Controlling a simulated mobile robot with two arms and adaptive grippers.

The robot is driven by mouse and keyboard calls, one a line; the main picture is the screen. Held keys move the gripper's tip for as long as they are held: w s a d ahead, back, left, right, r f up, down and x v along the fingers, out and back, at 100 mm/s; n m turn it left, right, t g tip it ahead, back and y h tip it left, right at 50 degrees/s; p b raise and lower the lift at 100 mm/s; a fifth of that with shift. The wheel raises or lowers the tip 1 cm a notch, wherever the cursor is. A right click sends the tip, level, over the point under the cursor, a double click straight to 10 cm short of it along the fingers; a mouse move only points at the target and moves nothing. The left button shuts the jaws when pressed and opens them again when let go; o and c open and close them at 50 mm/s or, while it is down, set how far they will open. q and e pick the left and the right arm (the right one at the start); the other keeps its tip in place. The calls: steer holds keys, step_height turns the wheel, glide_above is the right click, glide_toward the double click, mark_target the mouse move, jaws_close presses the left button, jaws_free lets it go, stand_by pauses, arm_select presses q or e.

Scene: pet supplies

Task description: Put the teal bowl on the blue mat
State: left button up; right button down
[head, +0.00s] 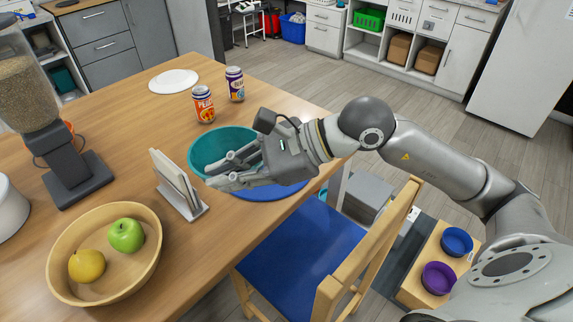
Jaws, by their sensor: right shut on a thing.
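The teal bowl (222,141) is upright near the table's right edge. My right gripper (222,176) reaches in from the right and is shut on the bowl, its fingers at the near side. The blue mat (277,191) shows as a round edge below and to the right of the bowl. The bowl and my gripper hide most of the mat. I cannot tell whether the bowl touches the mat or is held just above it. My left gripper is not in view.
Two cans (203,105) and a white plate (174,81) stand behind the bowl. A napkin holder (180,187), a wooden bowl (128,269) with fruit and a food dispenser (58,148) are to the left. A chair (305,247) with a blue seat stands at the table's near right edge.

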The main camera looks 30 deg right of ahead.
steer(key=shift+d, duration=0.3)
steer(key=w+d+f, duration=0.1)
steer(key=w, duration=0.1)
steer(key=w+d+f+p, duration=0.1)
steer(key=w, duration=0.1)
steer(key=w+d+f+p, duration=0.1)
steer(key=w, duration=0.2)
steer(key=shift+d+f, duration=0.2)
steer(key=shift+d, duration=0.15)
steer(key=w+d+f+p, duration=0.1)
steer(key=f, duration=0.1)
steer(key=w+d+f+p, duration=0.1)
steer(key=w+f, duration=0.1)
steer(key=f, duration=0.1)
steer(key=w+d+f+p, duration=0.1)
steer(key=w+f, duration=0.1)
steer(key=f, duration=0.1)
steer(key=shift+f, duration=0.8)
steer(key=shift+f, duration=0.1)
